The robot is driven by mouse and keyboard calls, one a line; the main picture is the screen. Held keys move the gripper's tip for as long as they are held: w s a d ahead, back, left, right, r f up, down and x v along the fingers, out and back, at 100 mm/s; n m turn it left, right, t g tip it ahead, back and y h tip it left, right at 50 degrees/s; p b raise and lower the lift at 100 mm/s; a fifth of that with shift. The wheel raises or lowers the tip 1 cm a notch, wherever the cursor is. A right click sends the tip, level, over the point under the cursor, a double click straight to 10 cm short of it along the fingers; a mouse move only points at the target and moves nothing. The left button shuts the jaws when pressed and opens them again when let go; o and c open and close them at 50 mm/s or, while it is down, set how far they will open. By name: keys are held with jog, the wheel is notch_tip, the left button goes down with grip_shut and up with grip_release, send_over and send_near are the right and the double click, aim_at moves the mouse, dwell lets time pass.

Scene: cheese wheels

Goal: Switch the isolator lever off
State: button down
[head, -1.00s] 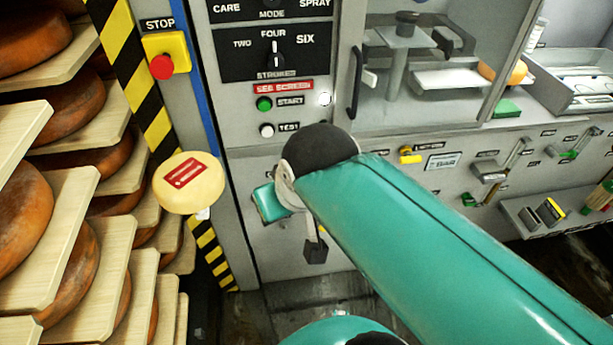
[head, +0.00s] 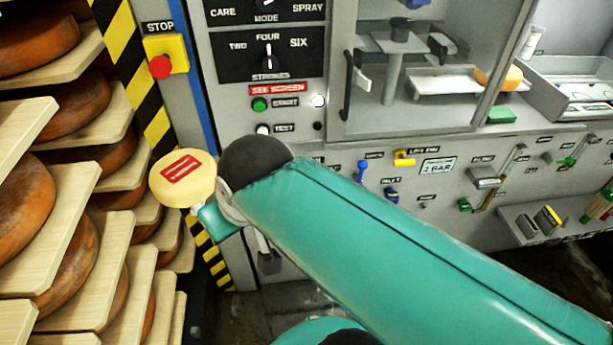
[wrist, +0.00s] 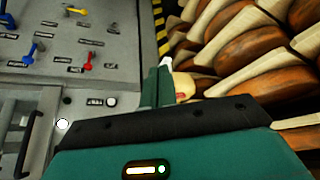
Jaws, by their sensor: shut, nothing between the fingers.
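No label reading "isolator" is legible, so I cannot tell for sure which lever it is. A red lever (wrist: 85,66) on the grey panel shows in the wrist view, with an unreadable label; in the head view my arm seems to hide that spot. A round yellow piece with a red plate (head: 182,178) stands left of my arm's end in the head view. My gripper (wrist: 160,72) is shut and empty; its teal fingers show in the wrist view beside a cream-yellow piece. I cannot tell whether they touch. My arm hides most of the gripper in the head view.
Shelves of cheese wheels (head: 75,110) stand close on the left, beside a striped post (head: 140,95). A red stop button (head: 160,67) is above. The panel has blue levers (head: 362,170), a yellow lever (head: 403,158) and a glass-fronted cabinet with a handle (head: 347,85).

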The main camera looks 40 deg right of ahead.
dwell(0.3)
jog(key=w+d+f+m+g+y, duration=0.3)
jog(key=w+d+f+m+y, duration=0.3)
jog(key=w+d+f+y, duration=0.9)
jog(key=s+d+f+m+t+h, duration=0.2)
jog(key=d+f+m+t, duration=0.3)
jog(key=d+f+t, duration=0.2)
jog(key=s+d+f+m+t+h, duration=0.3)
jog(key=d+f+t, duration=0.5)
jog(key=d+t, duration=0.3)
jog(key=d+m, duration=0.1)
jog(key=d, duration=0.3)
jog(key=shift+s+d+m, duration=0.2)
jog(key=shift+s+m, duration=0.1)
jog(key=shift+m, duration=0.1)
jog(key=shift+f, duration=0.1)
jog(key=x, duration=1)
